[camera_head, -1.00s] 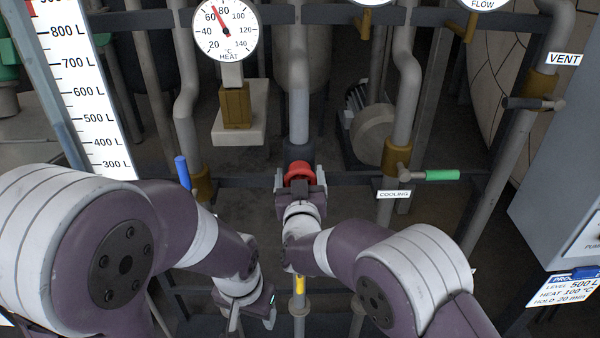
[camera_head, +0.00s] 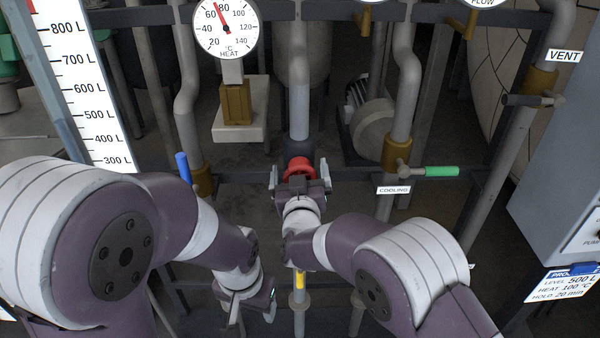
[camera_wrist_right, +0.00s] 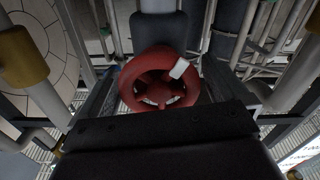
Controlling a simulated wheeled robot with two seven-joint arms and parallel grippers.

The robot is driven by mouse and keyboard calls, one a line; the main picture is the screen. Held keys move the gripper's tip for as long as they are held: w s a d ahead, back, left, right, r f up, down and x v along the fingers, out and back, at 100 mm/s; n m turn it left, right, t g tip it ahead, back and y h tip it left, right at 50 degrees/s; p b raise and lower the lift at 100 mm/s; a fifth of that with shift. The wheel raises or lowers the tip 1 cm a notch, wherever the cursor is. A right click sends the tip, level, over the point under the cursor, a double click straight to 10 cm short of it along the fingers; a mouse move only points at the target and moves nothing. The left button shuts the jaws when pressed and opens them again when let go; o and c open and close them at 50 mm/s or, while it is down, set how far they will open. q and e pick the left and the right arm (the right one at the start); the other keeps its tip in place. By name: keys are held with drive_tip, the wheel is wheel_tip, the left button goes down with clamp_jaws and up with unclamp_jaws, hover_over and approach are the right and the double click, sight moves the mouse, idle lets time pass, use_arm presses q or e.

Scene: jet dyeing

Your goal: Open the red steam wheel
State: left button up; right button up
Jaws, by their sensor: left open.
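The red steam wheel (camera_head: 299,168) is on the vertical pipe at the centre of the head view. In the right wrist view the wheel (camera_wrist_right: 160,82) faces me, with a white mark on its upper right rim. My right gripper (camera_head: 298,170) is at the wheel, with its fingers spread on either side. The wheel sits between the fingers, with visible gaps to them in the head view. The dark palm hides the wheel's lower part from the head. My left gripper (camera_head: 246,304) hangs open and empty, low and left of the wheel.
The heat gauge (camera_head: 226,28) reads about 70. A blue-handled valve (camera_head: 184,168) is to the left. A green cooling lever (camera_head: 441,171) and its label (camera_head: 393,190) are to the right. A yellow-banded pipe (camera_head: 299,280) is below the wheel.

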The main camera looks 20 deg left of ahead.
drive_tip(key=b+v, duration=0.1)
drive_tip(key=v, duration=1.1)
drive_tip(key=shift+s, duration=0.4)
drive_tip(key=shift+d, duration=0.1)
